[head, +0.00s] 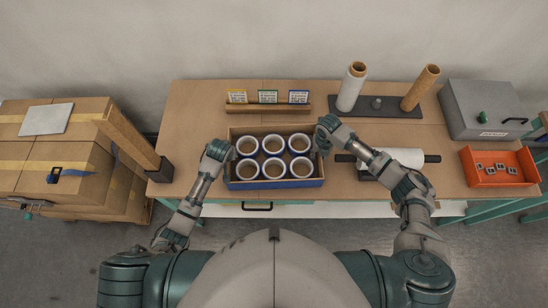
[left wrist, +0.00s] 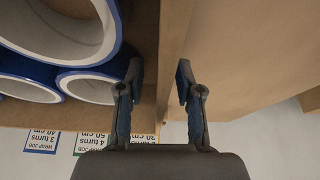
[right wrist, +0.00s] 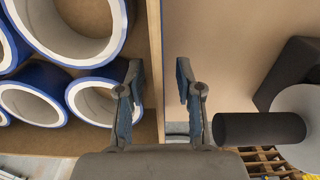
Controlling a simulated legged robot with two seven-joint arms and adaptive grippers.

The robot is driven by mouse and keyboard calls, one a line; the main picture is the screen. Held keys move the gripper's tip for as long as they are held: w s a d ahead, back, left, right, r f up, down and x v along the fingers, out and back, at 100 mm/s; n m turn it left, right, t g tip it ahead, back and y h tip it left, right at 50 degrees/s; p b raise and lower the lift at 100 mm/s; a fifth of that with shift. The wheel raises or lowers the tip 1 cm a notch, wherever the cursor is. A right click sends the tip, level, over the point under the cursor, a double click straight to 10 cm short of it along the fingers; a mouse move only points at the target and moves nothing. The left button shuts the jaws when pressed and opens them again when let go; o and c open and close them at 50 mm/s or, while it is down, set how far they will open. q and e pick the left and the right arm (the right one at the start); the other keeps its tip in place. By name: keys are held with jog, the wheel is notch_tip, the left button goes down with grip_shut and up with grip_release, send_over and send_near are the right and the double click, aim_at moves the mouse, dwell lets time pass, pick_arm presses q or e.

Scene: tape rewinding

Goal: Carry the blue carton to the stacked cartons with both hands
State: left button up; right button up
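The blue carton (head: 275,184) stands on the table in the head view, an open-topped box with a blue front, holding several white rolls with blue rims. My left gripper (head: 227,150) is at its left wall, and my right gripper (head: 319,138) is at its right wall. In the left wrist view, the open left fingers (left wrist: 158,85) stand either side of the carton wall. In the right wrist view, the open right fingers (right wrist: 158,85) also straddle a wall, with gaps showing. The stacked cartons (head: 45,155) stand at the far left, beside the table.
A brown post (head: 130,138) on a dark base rises between the stack and the blue carton. A card rack (head: 268,108) stands behind the carton. A white roll on a dark bar (head: 404,158), an orange tray (head: 500,182) and a grey case (head: 487,110) are to the right.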

pick_arm(q)
grip_shut()
pick_arm(e)
grip_shut()
pick_arm(q)
jog(key=shift+r, duration=0.2)
pick_arm(e)
jog(key=shift+w+r, duration=0.1)
jog(key=shift+r, duration=0.15)
